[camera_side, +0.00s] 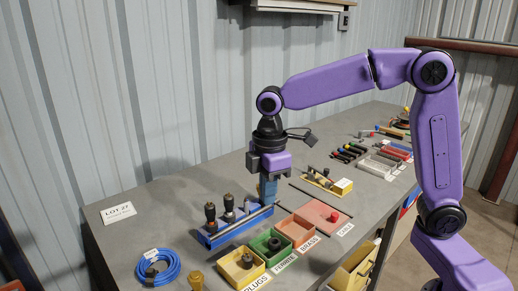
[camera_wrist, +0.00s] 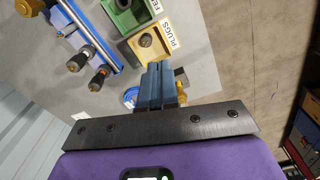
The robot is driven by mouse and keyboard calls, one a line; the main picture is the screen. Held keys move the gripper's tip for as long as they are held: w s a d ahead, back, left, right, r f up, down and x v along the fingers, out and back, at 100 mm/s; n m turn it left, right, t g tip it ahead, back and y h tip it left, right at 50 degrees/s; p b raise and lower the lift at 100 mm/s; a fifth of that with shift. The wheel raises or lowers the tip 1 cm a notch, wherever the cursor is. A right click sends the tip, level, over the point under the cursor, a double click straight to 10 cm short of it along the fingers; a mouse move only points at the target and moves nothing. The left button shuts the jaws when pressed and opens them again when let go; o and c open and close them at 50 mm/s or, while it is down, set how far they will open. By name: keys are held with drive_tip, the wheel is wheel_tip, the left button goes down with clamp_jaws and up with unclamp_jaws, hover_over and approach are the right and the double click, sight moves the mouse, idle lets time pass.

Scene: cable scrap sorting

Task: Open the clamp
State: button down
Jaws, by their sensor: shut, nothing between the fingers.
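A blue fixture (camera_side: 207,240) stands on the bench in the side view, with a long grey bar along it and upright dark-tipped clamp parts (camera_side: 228,203). In the wrist view the fixture (camera_wrist: 73,14) is at the upper left, with two dark knobbed ends (camera_wrist: 78,61) pointing down-left. I cannot tell whether the clamp is open or closed. My gripper (camera_side: 268,199) points down beside the fixture's right end in the side view. Its blue fingers (camera_wrist: 160,68) are together and empty in the wrist view.
A yellow PLUGS bin (camera_side: 233,269), a green bin (camera_side: 264,244) and a reddish bin (camera_side: 295,228) stand in front of the fixture. A blue cable coil (camera_side: 158,267) lies at the left. A red pad (camera_side: 325,216) and tools (camera_side: 348,153) lie to the right. Bare bench lies behind the fixture.

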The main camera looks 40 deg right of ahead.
drive_tip(key=w+d+f+n, duration=0.1)
drive_tip(key=w+d, duration=0.5)
drive_tip(key=w, duration=0.6)
drive_tip(key=w+d+f+n, duration=0.1)
drive_tip(key=w+d+f, duration=0.1)
drive_tip(key=w+d, duration=0.7)
drive_tip(key=w+d+f+n, duration=0.1)
drive_tip(key=w+d+f, duration=0.1)
drive_tip(key=w+d, duration=0.3)
drive_tip(key=shift+d+f, duration=0.55)
drive_tip(key=shift+f, duration=3.35)
drive_tip(key=shift+s+r, duration=0.25)
drive_tip(key=shift+s, duration=0.8)
drive_tip(key=shift+s+r, duration=0.25)
drive_tip(key=shift+s, duration=0.75)
drive_tip(key=shift+s+r, duration=0.1)
drive_tip(key=shift+s, duration=0.95)
drive_tip(key=shift+s+f, duration=0.2)
drive_tip(key=shift+s, duration=0.55)
drive_tip(key=shift+s+f, duration=0.25)
drive_tip(key=shift+s, duration=0.5)
drive_tip(key=shift+s+f, duration=0.2)
drive_tip(key=shift+s, duration=0.55)
